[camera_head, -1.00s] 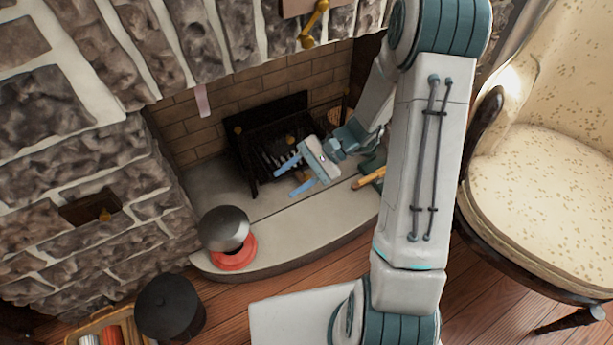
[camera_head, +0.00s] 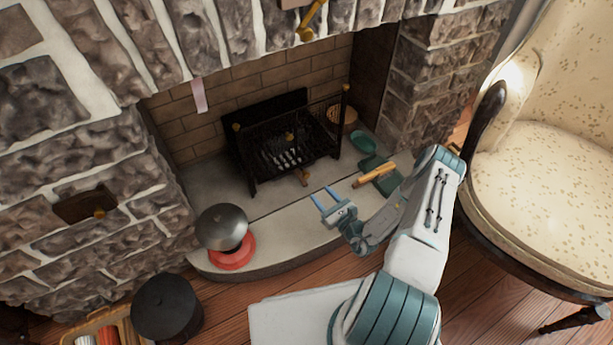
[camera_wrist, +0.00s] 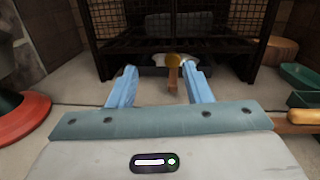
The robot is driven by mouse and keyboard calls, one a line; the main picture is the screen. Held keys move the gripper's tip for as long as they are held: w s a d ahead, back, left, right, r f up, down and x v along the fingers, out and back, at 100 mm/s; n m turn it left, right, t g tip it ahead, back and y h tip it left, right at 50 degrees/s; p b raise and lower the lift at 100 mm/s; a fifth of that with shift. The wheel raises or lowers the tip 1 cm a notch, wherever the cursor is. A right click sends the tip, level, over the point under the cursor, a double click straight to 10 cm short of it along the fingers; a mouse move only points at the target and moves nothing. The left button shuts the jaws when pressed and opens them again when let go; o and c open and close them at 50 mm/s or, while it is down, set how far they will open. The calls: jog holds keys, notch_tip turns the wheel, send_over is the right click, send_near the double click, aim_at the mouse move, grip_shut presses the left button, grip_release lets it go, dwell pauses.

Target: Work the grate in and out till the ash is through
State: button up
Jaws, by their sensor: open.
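The black iron grate (camera_head: 285,150) stands in the fireplace, with pale bars low inside its basket. A short wooden handle (camera_head: 304,178) with a brass-coloured end sticks out low at its front; it also shows in the wrist view (camera_wrist: 173,80). My gripper (camera_head: 321,193) is open and empty in front of the grate, its blue fingers pointing at it. In the wrist view the handle appears between the fingers, nearer the right one, but beyond the tips and apparently not touched. I cannot make out any ash for certain.
A red ring with a grey domed pot (camera_head: 223,228) stands at the hearth's left. A green tray (camera_head: 363,140) and a green box with a wooden-handled tool (camera_head: 375,174) lie to the right. A black bucket (camera_head: 168,306) stands on the floor. The middle hearth is clear.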

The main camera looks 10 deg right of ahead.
aim_at(308, 176)
jog(key=f+h, duration=0.1)
jog(key=d+f+m, duration=0.1)
jog(key=f, duration=0.1)
jog(key=shift+s+m+h, duration=0.15)
jog(key=shift+m+h, duration=0.15)
jog(key=shift+h, duration=0.1)
jog(key=b+x, duration=0.5)
jog(key=x, duration=0.7)
jog(key=shift+w+a+r, duration=0.15)
jog(key=shift+w, duration=0.15)
jog(key=shift+w+a+r, duration=0.1)
jog(key=shift+w, duration=0.25)
jog(key=shift+c, duration=0.4)
grip_shut()
